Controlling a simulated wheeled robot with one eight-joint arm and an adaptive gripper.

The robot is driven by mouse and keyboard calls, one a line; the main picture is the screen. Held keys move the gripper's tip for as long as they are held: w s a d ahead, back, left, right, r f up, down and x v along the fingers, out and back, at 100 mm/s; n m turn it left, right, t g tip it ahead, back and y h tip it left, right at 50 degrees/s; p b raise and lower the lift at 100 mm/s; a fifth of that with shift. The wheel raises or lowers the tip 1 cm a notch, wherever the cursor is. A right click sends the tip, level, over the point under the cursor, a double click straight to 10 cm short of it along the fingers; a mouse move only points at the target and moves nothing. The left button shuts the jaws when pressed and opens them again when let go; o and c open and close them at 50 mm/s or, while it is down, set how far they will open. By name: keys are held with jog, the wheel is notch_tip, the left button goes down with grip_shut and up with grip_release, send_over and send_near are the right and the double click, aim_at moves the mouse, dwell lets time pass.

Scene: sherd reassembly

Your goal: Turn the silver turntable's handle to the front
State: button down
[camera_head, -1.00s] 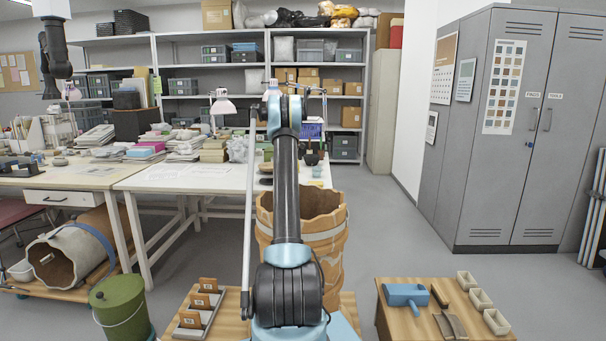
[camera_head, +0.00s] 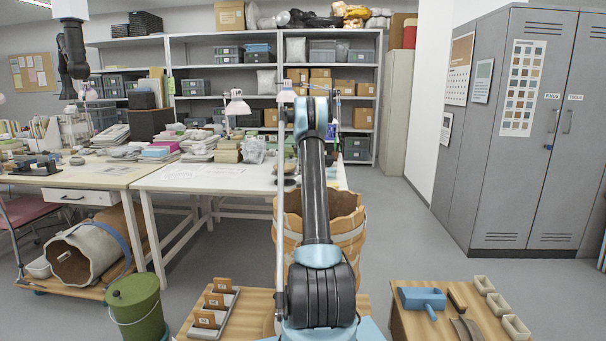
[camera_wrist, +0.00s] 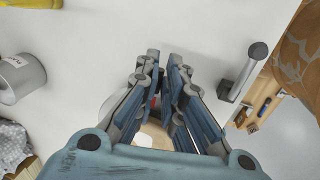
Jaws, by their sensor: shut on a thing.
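In the wrist view my gripper (camera_wrist: 165,62) points down over a white tabletop (camera_wrist: 215,30), with its blue-grey fingers close together. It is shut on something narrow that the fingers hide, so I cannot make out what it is. A round tan surface (camera_wrist: 155,137) shows partly below and between the fingers. I cannot clearly make out the silver turntable or its handle in either view. In the head view my arm reaches forward to the white table (camera_head: 190,178), and the gripper is hidden behind it.
A big brown vessel (camera_head: 352,225) stands before the table. A green bucket (camera_head: 138,305) is at front left, a low wooden table (camera_head: 410,325) at front right.

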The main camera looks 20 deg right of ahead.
jog(key=c, duration=1.7)
grip_release()
jog(key=shift+r, duration=0.1)
notch_tip(320, 180, up, 11)
jog(key=s, duration=0.2)
jog(key=shift+a+r, duration=0.2)
jog(key=shift+a, duration=0.25)
jog(key=shift+s, duration=0.1)
